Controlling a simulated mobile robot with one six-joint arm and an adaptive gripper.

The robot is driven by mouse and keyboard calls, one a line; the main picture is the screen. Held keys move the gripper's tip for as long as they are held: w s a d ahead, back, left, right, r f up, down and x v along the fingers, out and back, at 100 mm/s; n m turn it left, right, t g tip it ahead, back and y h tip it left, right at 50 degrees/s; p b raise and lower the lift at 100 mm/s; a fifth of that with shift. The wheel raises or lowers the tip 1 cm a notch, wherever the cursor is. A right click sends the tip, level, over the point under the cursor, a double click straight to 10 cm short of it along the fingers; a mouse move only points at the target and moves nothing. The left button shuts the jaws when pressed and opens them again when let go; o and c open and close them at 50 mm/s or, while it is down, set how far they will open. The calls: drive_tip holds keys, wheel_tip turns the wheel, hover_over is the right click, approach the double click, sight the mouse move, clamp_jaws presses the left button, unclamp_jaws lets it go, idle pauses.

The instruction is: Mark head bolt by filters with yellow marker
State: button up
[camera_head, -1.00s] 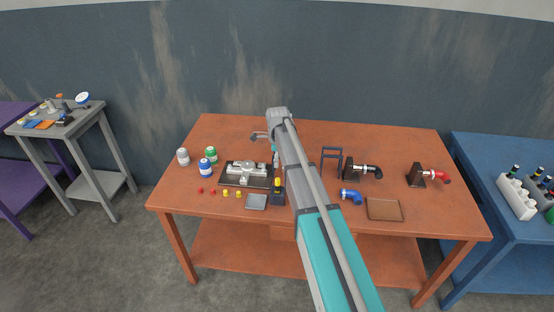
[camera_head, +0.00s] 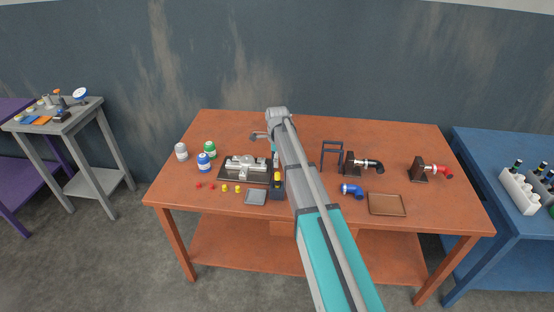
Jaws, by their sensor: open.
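A grey metal engine head (camera_head: 246,165) lies on a dark plate left of my arm. Three filter-like canisters stand to its left: a white one (camera_head: 181,152), a green one (camera_head: 210,150) and a blue one (camera_head: 204,163). Single head bolts are too small to tell. A yellow-topped marker (camera_head: 277,178) stands upright in a dark holder (camera_head: 277,194) at the plate's right front corner. My gripper (camera_head: 276,160) hangs behind my forearm, mostly hidden, near the marker in the picture. It is open and nothing shows held in it.
Small red and yellow pieces (camera_head: 226,188) and a grey tray (camera_head: 255,197) lie in front.

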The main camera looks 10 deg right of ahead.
sight(277, 173)
drive_tip(key=shift+f+b, duration=3.65)
drive_tip(key=shift+f, duration=0.3)
clamp_jaws()
drive_tip(key=shift+r, duration=0.1)
wheel_tip(277, 173, up, 9)
drive_tip(key=p, duration=0.9)
